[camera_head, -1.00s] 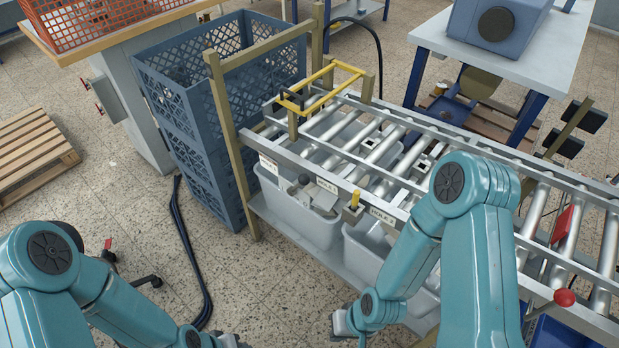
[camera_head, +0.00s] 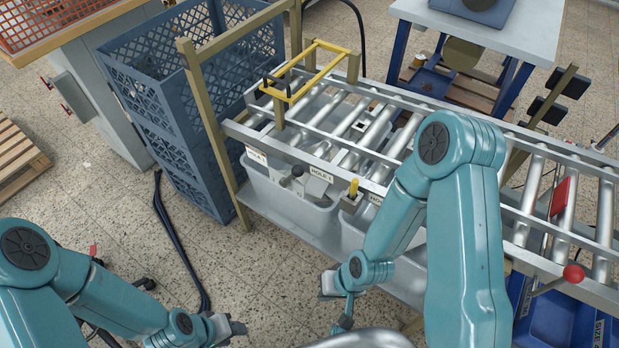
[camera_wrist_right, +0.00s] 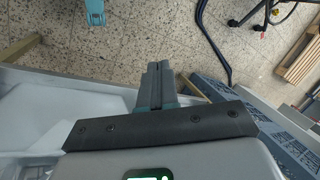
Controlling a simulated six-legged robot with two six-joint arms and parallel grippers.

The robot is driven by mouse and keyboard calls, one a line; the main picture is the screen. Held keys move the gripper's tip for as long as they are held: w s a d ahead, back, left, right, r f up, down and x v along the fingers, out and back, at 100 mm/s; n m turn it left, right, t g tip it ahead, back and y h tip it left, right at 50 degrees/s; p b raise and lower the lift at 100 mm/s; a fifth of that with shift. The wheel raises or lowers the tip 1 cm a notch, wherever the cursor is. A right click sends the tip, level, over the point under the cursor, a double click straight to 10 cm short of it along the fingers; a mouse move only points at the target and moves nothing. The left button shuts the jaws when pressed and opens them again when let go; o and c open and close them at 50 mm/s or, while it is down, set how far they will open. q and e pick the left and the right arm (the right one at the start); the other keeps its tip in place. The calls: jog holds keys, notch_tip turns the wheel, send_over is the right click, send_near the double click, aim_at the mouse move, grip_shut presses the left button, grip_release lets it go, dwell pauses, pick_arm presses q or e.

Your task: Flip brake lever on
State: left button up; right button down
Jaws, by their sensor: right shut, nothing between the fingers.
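A lever with a round red knob (camera_head: 573,273) sticks out from the front rail of the roller conveyor (camera_head: 560,268) at the right. It is the likeliest brake lever; no label on it is readable. My right gripper (camera_head: 328,284) hangs low in front of the conveyor, well left of the knob and apart from it. In the right wrist view its fingers (camera_wrist_right: 157,72) are together with nothing between them. My left gripper (camera_head: 236,328) is low over the floor at bottom left, away from the conveyor; its jaws are too small to read.
A red plate (camera_head: 560,196) stands among the rollers behind the knob. Grey bins (camera_head: 290,205) sit under the conveyor, and a blue bin (camera_head: 550,325) is below the knob. A yellow-tipped peg (camera_head: 353,187) stands on the front rail. Blue crates (camera_head: 190,150) stand left; open floor lies in front.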

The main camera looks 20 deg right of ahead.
jog(key=w+d+r+m+t+b, duration=0.1)
jog(key=w+d+r+m+t, duration=0.2)
jog(key=w+r, duration=0.5)
jog(key=w+d+r+m+t+b, duration=0.2)
jog(key=w+d+r+m+t, duration=0.2)
jog(key=w+r, duration=0.5)
notch_tip(320, 180, up, 3)
jog(key=m+t, duration=0.1)
jog(key=m, duration=0.1)
jog(key=shift+f+m+y, duration=0.15)
jog(key=shift+m+y, duration=0.15)
jog(key=shift+y, duration=0.1)
jog(key=shift+w+d, duration=0.1)
jog(key=b+x, duration=0.3)
jog(key=x, duration=0.7)
jog(key=shift+w, duration=0.15)
